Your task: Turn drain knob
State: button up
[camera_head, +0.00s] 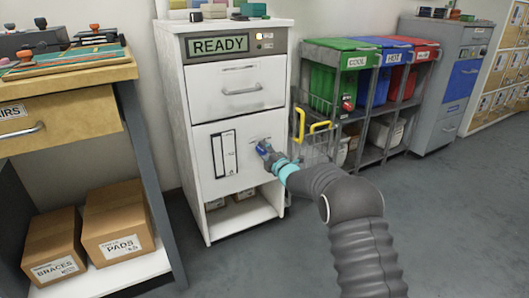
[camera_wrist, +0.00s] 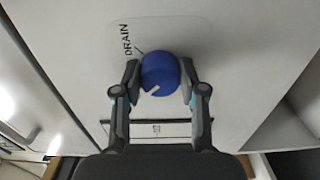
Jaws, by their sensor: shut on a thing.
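The drain knob (camera_wrist: 160,75) is a round blue knob with a white pointer mark, on the white front of a cabinet (camera_head: 203,162). In the wrist view the word DRAIN (camera_wrist: 126,40) is printed beside it, and the white mark points to the lower left of the picture. My gripper (camera_wrist: 159,85) has one finger on each side of the knob and is shut on it. In the head view my gripper (camera_head: 265,149) reaches the lower right of the cabinet front and mostly hides the knob.
The cabinet has a READY display (camera_head: 220,45) and a drawer (camera_head: 238,88) above. A wire basket with yellow handles (camera_head: 314,135) stands close right of my gripper. Green, blue and red bins stand beyond it. A workbench (camera_head: 60,122) with boxes below is at left. Grey floor is clear in front.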

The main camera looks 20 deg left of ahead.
dwell(0.4)
jog(key=o, duration=1.1)
jog(key=shift+s+a, duration=0.1)
jog(key=shift+o, duration=0.2)
jog(key=shift+s+d, duration=0.1)
jog(key=shift+d, duration=0.25)
jog(key=v, duration=1.1)
jog(key=shift+s, duration=0.2)
jog(key=shift+d, duration=0.1)
